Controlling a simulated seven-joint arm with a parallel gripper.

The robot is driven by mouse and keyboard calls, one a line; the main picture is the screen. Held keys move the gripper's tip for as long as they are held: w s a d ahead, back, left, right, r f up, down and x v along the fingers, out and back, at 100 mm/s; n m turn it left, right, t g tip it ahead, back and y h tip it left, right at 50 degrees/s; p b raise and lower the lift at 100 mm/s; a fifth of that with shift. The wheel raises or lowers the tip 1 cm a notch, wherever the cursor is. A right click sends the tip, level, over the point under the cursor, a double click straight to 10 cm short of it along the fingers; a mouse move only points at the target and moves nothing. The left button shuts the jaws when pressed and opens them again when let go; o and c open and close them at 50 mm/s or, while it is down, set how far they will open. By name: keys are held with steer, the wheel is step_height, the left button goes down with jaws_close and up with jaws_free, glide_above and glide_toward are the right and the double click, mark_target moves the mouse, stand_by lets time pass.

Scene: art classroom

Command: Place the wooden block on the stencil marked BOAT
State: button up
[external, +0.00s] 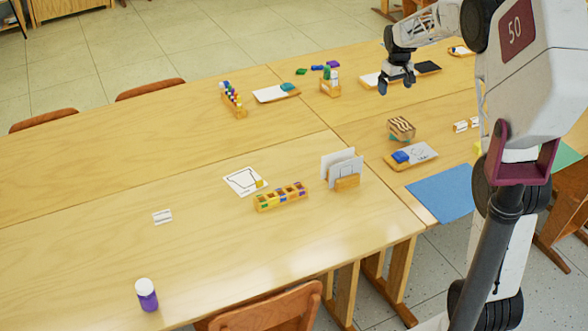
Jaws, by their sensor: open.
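A wooden block (401,127) with dark wavy stripes on its face stands on the table at right of centre. My gripper (397,87) is open and empty, above and behind the block in the picture, apart from it. A white card with a black outline (242,181) lies flat near the middle, with a small yellow piece on its right edge. More white cards stand upright in a wooden holder (347,183). Another card (421,153) lies on a wooden tray with a blue piece. I cannot read the word BOAT on any card.
A wooden box of coloured pieces (281,197) stands beside the flat card. A blue sheet (441,194) lies at the table's front right edge. A purple bottle (147,295) stands front left, with a small white label card (162,216) behind it. The left table area is mostly clear.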

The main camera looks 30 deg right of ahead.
steer(key=s+a+r+t, duration=0.1)
steer(key=s+a+r, duration=0.4)
steer(key=s+a, duration=0.45)
steer(key=s+a+r, duration=0.6)
steer(key=s+a, duration=0.1)
steer(key=s, duration=0.6)
steer(key=s+a+f, duration=0.1)
steer(key=s+a, duration=0.3)
steer(key=s, duration=0.8)
steer(key=s+a+f+t, duration=0.1)
steer(key=s+a, duration=0.3)
steer(key=s, duration=0.9)
steer(key=shift+s+a+f, duration=0.2)
steer(key=shift+f, duration=0.5)
